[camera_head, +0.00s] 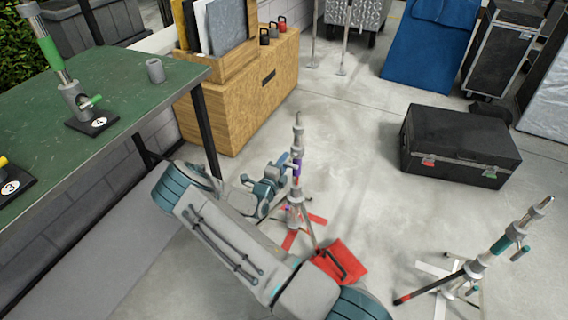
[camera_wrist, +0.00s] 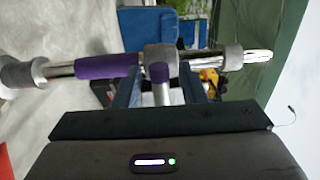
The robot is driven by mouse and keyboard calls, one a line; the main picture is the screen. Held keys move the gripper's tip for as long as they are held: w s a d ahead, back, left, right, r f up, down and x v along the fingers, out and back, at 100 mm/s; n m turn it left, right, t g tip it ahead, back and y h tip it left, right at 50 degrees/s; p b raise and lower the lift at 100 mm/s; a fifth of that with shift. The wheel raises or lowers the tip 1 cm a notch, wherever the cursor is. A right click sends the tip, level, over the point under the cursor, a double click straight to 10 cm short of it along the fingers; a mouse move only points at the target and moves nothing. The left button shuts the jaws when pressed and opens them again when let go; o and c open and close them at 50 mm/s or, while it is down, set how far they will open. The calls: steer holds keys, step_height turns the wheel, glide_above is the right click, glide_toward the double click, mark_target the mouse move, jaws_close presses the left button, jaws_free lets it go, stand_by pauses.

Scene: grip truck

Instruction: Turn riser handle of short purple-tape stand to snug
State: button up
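The short purple-tape stand (camera_head: 294,212) stands upright on the concrete floor, with red-marked feet. In the wrist view its post lies sideways, with a purple tape band (camera_wrist: 108,67) left of a grey collar (camera_wrist: 160,58). A riser handle (camera_wrist: 161,93) with a purple grip sticks out from this collar towards my wrist. My gripper (camera_wrist: 160,88) is at the collar, with one blue finger on each side of the handle. Gaps show between handle and fingers, so it looks open around it. In the head view my gripper (camera_head: 284,172) is beside the post; contact is unclear there.
A red sandbag (camera_head: 340,262) lies by the purple stand's base. A green workbench (camera_head: 130,75), a wooden cabinet (camera_head: 240,105) and a black case (camera_head: 458,140) surround clear floor.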

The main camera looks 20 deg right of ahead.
steer(key=p+v, duration=0.1)
steer(key=v, duration=1.2)
steer(key=shift+s+a, duration=0.25)
